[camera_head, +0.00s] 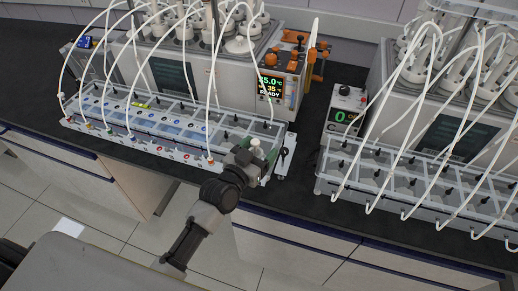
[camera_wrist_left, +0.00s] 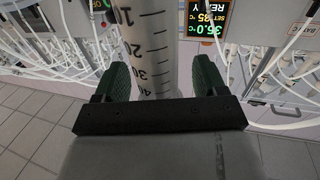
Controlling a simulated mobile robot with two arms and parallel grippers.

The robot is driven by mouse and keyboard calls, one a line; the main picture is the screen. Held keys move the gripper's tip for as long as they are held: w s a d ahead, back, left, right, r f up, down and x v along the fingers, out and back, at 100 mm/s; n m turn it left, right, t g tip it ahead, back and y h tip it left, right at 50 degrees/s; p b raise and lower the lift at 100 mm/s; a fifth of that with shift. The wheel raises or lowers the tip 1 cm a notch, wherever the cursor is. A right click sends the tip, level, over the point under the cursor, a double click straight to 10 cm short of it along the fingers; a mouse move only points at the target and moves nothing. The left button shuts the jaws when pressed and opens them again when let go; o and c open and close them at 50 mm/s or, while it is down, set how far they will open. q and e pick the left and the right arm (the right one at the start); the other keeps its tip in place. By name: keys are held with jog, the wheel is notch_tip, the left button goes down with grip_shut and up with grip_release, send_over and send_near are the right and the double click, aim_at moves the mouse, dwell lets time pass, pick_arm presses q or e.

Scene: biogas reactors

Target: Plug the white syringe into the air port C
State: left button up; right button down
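The white syringe is a pale graduated cylinder with dark marks in the left wrist view (camera_wrist_left: 150,45). In the head view only a small white part (camera_head: 256,142) shows at the gripper, and I cannot tell whether it is the syringe. My left gripper (camera_head: 250,152) is at the front right end of the left reactor's tray. In the left wrist view, its green fingers (camera_wrist_left: 161,82) stand on either side of the barrel, with a gap at the right finger. The barrel's lower end is hidden behind the gripper. I cannot make out air port C for sure. My right gripper is not in view.
A tray with white tubes (camera_head: 165,112) fronts the left reactor. A control box with a green "0" (camera_head: 345,112) stands between the reactors. A second tubed tray (camera_head: 425,190) is at right. An orange-knobbed display unit (camera_head: 283,78) stands behind. Dark counter (camera_head: 300,190) lies bare in front.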

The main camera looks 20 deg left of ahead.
pick_arm(q)
jog(key=b+v, duration=0.2)
jog(key=v, duration=0.8)
jog(key=shift+s, duration=0.35)
jog(key=shift+a+f, duration=0.1)
jog(key=s+a+f+g+y, duration=0.1)
jog(key=s+f+g, duration=0.2)
jog(key=f, duration=0.8)
jog(key=s+a+f+n+g+y, duration=0.1)
jog(key=s+f+g, duration=0.15)
jog(key=f, duration=0.85)
jog(key=s+a+f+g+y, duration=0.1)
jog(key=s+f+g, duration=0.2)
jog(key=f, duration=0.9)
jog(key=s+a+f+g, duration=0.1)
jog(key=s+f+g, duration=0.1)
jog(key=s+f, duration=0.3)
jog(key=s+a+f+g+y, duration=0.1)
jog(key=s+f+g, duration=0.2)
jog(key=s, duration=0.9)
jog(key=s+a+f+g+y, duration=0.1)
jog(key=s+f+g, duration=0.1)
jog(key=s+f, duration=0.6)
jog(key=shift+s+f+g+b, duration=0.35)
jog(key=shift+s+b, duration=0.05)
jog(key=shift+s, duration=0.35)
